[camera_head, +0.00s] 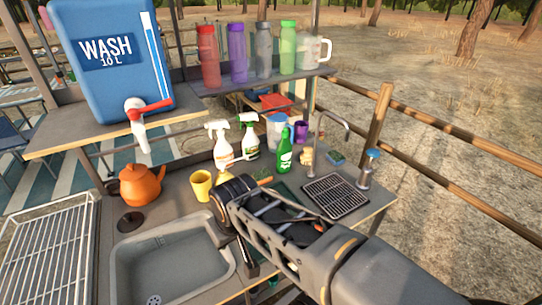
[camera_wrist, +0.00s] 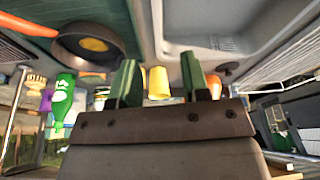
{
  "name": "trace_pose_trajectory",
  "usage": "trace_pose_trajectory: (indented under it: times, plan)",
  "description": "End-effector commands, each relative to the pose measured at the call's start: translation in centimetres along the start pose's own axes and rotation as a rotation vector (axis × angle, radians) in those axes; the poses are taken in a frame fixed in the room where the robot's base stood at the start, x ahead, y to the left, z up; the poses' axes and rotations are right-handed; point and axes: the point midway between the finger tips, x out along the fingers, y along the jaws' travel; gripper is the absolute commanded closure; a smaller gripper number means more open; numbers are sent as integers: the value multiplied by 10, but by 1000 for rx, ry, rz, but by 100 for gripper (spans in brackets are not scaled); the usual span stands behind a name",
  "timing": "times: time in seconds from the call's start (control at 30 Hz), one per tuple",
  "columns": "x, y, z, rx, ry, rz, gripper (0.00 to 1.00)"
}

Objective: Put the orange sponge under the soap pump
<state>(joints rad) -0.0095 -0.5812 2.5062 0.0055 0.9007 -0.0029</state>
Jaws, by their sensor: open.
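The soap pump (camera_head: 365,177) is a grey bottle with a blue top, upright at the counter's right end. A small sponge-like block (camera_head: 336,158), blue-green with some yellow, lies to its left, behind the drying rack; it does not look plainly orange. No orange sponge can be told for sure. In the wrist view a dark pan (camera_wrist: 125,22) holds a yellow-orange round patch (camera_wrist: 92,44) that I cannot identify. My gripper (camera_wrist: 161,80) is open, its two green fingers apart with nothing between them; in the head view my arm hides the fingers.
A black drying rack (camera_head: 335,196) lies left of the pump. A green bottle (camera_head: 284,152), a curved tap (camera_head: 318,130), spray bottles (camera_head: 222,146), a yellow cup (camera_head: 202,186) and an orange kettle (camera_head: 141,186) stand on the counter. The sink (camera_head: 228,258) is at the front.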

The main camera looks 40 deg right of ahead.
Motion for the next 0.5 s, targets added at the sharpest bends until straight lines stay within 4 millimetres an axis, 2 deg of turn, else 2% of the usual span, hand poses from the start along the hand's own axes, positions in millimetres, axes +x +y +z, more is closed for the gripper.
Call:
trace_pose_trajectory:
  times: [0.03,0.17,0.27,0.37,0.5]
  plan:
    - [0,0,0,0,0,0,55]
    - [3,6,-12,11,1,2,42]
    - [8,26,-40,35,3,9,33]
    - [18,58,-80,64,11,16,23]
    - [37,119,-132,96,28,25,10]
